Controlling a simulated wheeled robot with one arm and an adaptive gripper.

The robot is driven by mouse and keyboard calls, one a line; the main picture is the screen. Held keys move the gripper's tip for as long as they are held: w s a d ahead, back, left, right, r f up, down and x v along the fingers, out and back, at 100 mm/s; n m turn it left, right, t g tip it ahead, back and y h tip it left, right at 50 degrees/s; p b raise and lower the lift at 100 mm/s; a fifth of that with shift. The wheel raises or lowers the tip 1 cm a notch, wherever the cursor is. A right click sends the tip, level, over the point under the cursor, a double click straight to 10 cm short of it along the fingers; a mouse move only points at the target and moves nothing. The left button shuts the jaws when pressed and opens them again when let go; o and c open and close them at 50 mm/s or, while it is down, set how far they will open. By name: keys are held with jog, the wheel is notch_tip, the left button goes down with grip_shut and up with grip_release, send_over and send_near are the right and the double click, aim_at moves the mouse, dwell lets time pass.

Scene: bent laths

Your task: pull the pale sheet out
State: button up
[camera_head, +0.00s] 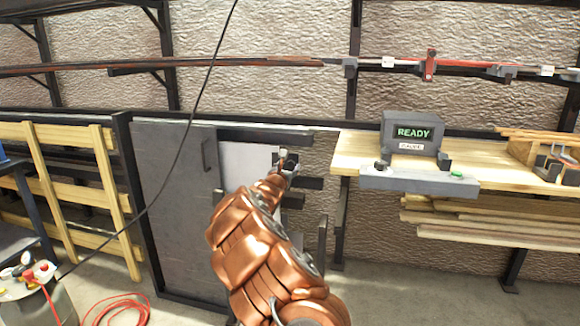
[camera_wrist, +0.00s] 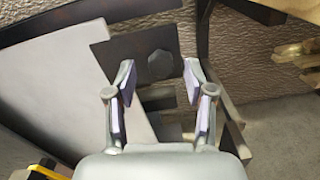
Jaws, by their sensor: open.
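The pale sheet (camera_head: 239,168) stands upright in the rack, partly behind a darker grey panel. My arm hides its lower right part in the head view. In the wrist view the pale sheet (camera_wrist: 75,75) fills the left side, and its right edge runs down behind my left finger. My gripper (camera_wrist: 160,75) is open with nothing between its fingers; a dark plate with a hexagonal knob shows beyond them. In the head view my gripper (camera_head: 287,158) is small, at the sheet's right side. I cannot tell whether a finger touches the sheet.
The grey panel (camera_head: 165,200) with a dark handle covers the rack's left part. Dark rack arms (camera_head: 308,183) stick out right of my gripper. A wooden bench (camera_head: 355,150) with a box reading READY stands to the right. A black cable crosses the left side; red hose lies on the floor.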

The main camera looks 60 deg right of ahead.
jog(key=shift+x, duration=1.05)
jog(key=shift+s, duration=0.1)
grip_shut()
